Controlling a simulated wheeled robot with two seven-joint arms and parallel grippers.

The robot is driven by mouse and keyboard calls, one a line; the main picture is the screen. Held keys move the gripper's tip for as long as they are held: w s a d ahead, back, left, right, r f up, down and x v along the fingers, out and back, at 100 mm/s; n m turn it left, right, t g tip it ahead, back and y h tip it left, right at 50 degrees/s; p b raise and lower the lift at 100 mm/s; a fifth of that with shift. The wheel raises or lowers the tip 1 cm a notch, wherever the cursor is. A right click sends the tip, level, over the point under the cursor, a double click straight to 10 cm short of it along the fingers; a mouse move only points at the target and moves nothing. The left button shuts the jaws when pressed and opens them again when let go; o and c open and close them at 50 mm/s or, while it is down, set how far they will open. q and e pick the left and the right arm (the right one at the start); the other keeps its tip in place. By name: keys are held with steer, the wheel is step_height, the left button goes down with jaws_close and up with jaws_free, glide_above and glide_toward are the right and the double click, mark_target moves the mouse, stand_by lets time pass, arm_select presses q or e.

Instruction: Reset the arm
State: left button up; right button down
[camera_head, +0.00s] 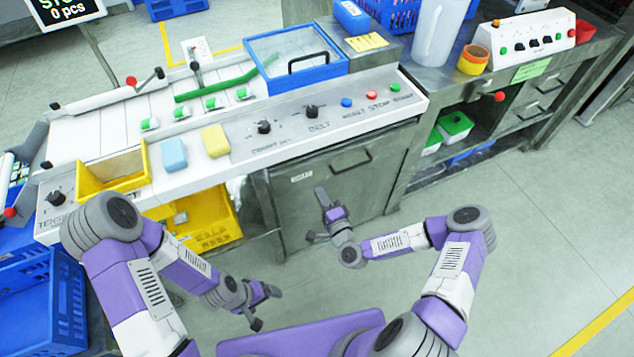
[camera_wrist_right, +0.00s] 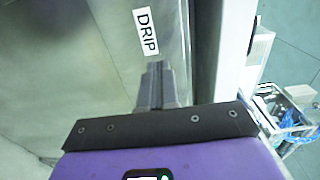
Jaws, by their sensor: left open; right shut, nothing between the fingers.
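My left gripper (camera_head: 268,291) is open and empty, low in front of the yellow bin under the bench. My right gripper (camera_head: 322,198) is in front of the grey cabinet door (camera_head: 345,185), below the control panel. In the right wrist view its fingers (camera_wrist_right: 154,84) are shut together with nothing between them. They point along a grey metal surface with a DRIP label (camera_wrist_right: 146,31). I cannot tell whether they touch it. Both arms are bent, with their elbows out to the sides.
The bench carries a control panel (camera_head: 340,115) with knobs and buttons, a white belt (camera_head: 110,130), and a blue-framed lidded box (camera_head: 293,60). A yellow bin (camera_head: 205,222) stands below. A blue crate (camera_head: 40,300) is at lower left. The floor at right (camera_head: 540,230) is clear.

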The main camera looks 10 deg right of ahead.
steer(key=v, duration=0.7)
steer(key=s+a+f+n+g+y+p, duration=0.3)
steer(key=s+a+f+n+g+y, duration=0.1)
steer(key=s+a+f+n+g, duration=0.35)
steer(key=s+d+n+g+h+p, duration=0.1)
steer(key=s+d+n+g+h, duration=0.2)
steer(key=s+g, duration=0.6)
steer(key=shift+r+n+h+p, duration=0.3)
steer(key=shift+r+n+p, duration=0.1)
steer(key=shift+n, duration=0.85)
steer(key=shift+g, duration=0.25)
